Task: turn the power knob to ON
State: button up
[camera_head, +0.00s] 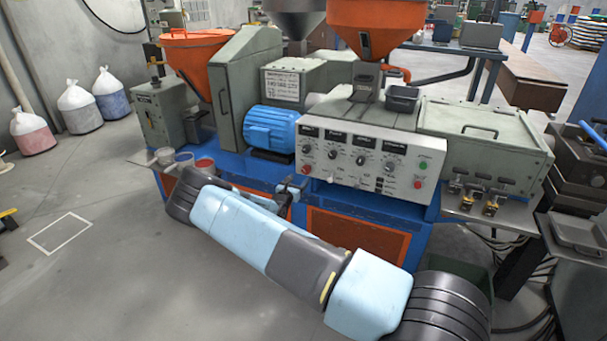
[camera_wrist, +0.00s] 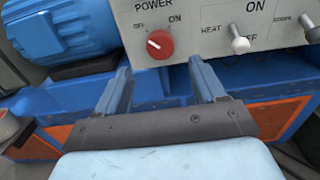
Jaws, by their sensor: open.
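The red power knob (camera_wrist: 160,44) is on the light panel (camera_wrist: 215,25) under the word POWER in the wrist view, with ON printed at its upper right. A small white mark on the knob lies towards its left side, away from ON. The knob also shows as a small red dot at the lower left of the panel in the head view (camera_head: 306,168). My gripper (camera_wrist: 161,70) is open and empty, its two blue fingers spread below the knob, one to each side. The fingers appear apart from the knob.
White toggle switches, one marked HEAT (camera_wrist: 239,40), sit right of the knob. A blue motor (camera_head: 271,129) stands left of the panel. Small cups (camera_head: 185,160) stand on the blue bench further left. Above the panel is a dark tray (camera_head: 402,98).

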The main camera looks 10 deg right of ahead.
aim_at(304, 172)
jog(key=x, duration=0.7)
jog(key=shift+w+d, duration=0.15)
jog(key=shift+w, duration=0.05)
jog(key=shift+c, duration=0.3)
jog(key=c, duration=0.9)
jog(key=shift+a, duration=0.25)
jog(key=shift+c, duration=0.6)
jog(key=shift+d, duration=0.1)
